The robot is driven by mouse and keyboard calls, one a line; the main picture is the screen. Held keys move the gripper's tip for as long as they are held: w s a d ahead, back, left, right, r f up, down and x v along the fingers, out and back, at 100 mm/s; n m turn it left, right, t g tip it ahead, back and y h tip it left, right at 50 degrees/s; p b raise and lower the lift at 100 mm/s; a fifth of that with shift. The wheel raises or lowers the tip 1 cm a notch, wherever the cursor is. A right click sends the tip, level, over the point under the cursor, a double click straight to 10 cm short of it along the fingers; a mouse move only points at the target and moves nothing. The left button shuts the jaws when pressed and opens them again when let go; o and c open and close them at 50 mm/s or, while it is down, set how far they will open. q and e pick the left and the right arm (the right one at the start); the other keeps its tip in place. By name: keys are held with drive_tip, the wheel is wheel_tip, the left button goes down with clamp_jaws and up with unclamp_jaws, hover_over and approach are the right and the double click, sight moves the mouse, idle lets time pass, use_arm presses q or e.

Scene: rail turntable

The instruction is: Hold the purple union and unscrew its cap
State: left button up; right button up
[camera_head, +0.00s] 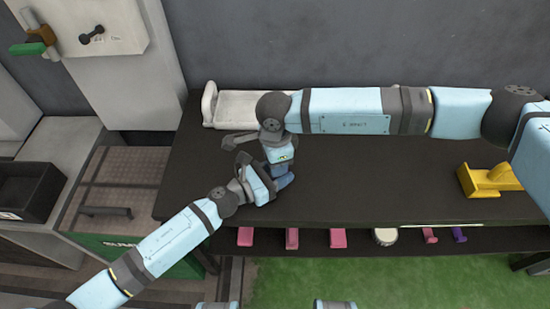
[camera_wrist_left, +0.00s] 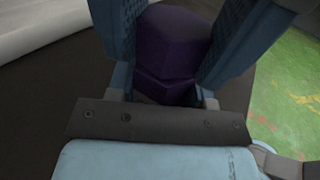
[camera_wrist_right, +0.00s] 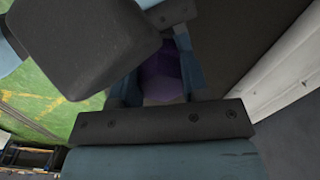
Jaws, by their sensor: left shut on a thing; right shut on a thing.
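The purple union (camera_wrist_left: 172,42) shows in the left wrist view as two stacked, many-sided blocks between my left gripper's blue fingers. It also shows in the right wrist view (camera_wrist_right: 162,75), between my right gripper's fingers and partly covered by a dark gripper part. Which block is the cap I cannot tell. In the head view, my left gripper (camera_head: 270,184) and my right gripper (camera_head: 281,170) meet over the dark table near its left front, and they hide the union there. Both grippers are shut on the union, close against each other.
The dark table (camera_head: 400,185) has a white tray-like piece (camera_head: 238,108) at the back left and a yellow block-shaped fixture (camera_head: 490,180) at the right. A shelf below the front edge holds several pink pieces (camera_head: 338,238), a round white one (camera_head: 385,236) and a small purple one (camera_head: 459,234). The table's middle is clear.

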drive_tip(key=n, duration=0.3)
drive_tip(key=shift+s, duration=0.15)
drive_tip(key=shift+d+n, duration=0.1)
drive_tip(key=shift+n, duration=0.5)
drive_tip(key=shift+r, duration=1.65)
drive_tip(key=shift+r, duration=2.4)
